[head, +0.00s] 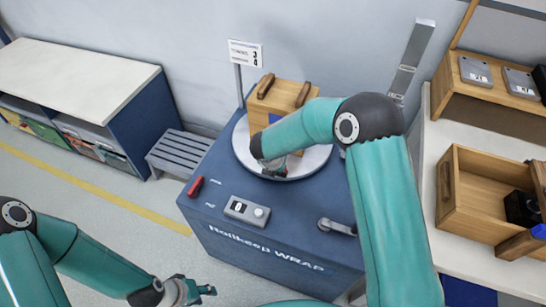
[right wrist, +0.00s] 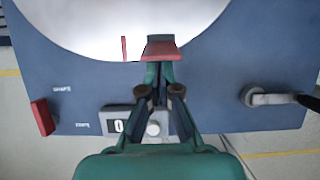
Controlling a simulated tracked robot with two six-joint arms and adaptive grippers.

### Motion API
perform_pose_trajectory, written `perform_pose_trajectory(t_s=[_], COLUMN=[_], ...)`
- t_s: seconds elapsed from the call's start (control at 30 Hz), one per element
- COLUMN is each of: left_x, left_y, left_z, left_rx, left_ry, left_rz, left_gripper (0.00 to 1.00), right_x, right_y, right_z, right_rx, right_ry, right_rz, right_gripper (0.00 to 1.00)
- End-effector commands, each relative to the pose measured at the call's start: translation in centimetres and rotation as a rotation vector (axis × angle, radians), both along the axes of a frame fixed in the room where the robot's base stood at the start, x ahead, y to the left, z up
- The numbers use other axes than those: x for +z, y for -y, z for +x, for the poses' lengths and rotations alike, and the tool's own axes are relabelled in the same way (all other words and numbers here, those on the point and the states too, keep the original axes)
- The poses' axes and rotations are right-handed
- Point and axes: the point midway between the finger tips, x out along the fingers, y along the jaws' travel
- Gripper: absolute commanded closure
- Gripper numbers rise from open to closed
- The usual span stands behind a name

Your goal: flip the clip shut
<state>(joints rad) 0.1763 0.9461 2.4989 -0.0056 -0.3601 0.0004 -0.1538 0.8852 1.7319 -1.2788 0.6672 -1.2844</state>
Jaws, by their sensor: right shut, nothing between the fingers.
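The red clip (right wrist: 161,49) sits at the near rim of the round white turntable (right wrist: 75,25) in the right wrist view. Its red front face and a darker top show; I cannot tell how far its flap stands open. My right gripper (right wrist: 160,72) is shut and empty, its fingertips right at the clip's near side; whether they touch it is unclear. In the head view my right arm hides most of the clip. My left gripper (head: 196,290) is low at the front, away from the machine, and its finger gap is unclear.
The blue wrap machine (head: 270,240) carries a red switch (head: 195,187), a counter box (head: 247,210) and a lever (head: 337,227). A wooden crate (head: 258,110) stands on the turntable. A mast (head: 411,60) rises behind. A bench with an open wooden box (head: 455,200) is right.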

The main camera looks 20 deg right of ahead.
Motion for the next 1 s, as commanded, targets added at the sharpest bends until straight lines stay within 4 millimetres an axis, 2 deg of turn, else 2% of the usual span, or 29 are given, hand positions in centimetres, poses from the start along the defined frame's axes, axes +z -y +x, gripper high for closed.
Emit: perform_pose_trajectory(t_s=[0.03,0.07,0.1,0.2,0.7,1.0], left_x=[1.8,2.2,1.0,0.8,2.1,2.1], left_y=[0.0,0.0,0.0,0.0,0.0,0.0], left_z=[0.0,0.0,0.0,0.0,0.0,0.0], left_rx=[0.000,0.000,0.000,0.000,0.000,0.000], left_ry=[0.000,0.000,0.000,-0.001,0.000,0.000], left_rz=[0.000,0.000,0.000,0.000,0.000,0.000], left_gripper=[0.60,0.60,0.60,0.60,0.60,0.60], right_x=[0.9,0.9,-0.1,-0.1,1.6,1.6], right_y=[0.6,0.9,0.6,0.6,0.6,0.7], right_z=[0.1,0.1,0.0,0.0,0.0,0.0], right_rx=[-0.012,-0.016,-0.009,-0.009,-0.010,-0.012], right_ry=[-0.023,-0.036,-0.033,-0.030,-0.029,-0.029], right_rz=[0.019,0.030,0.025,0.023,0.021,0.021], right_gripper=[1.00,1.00,1.00,1.00,1.00,1.00])
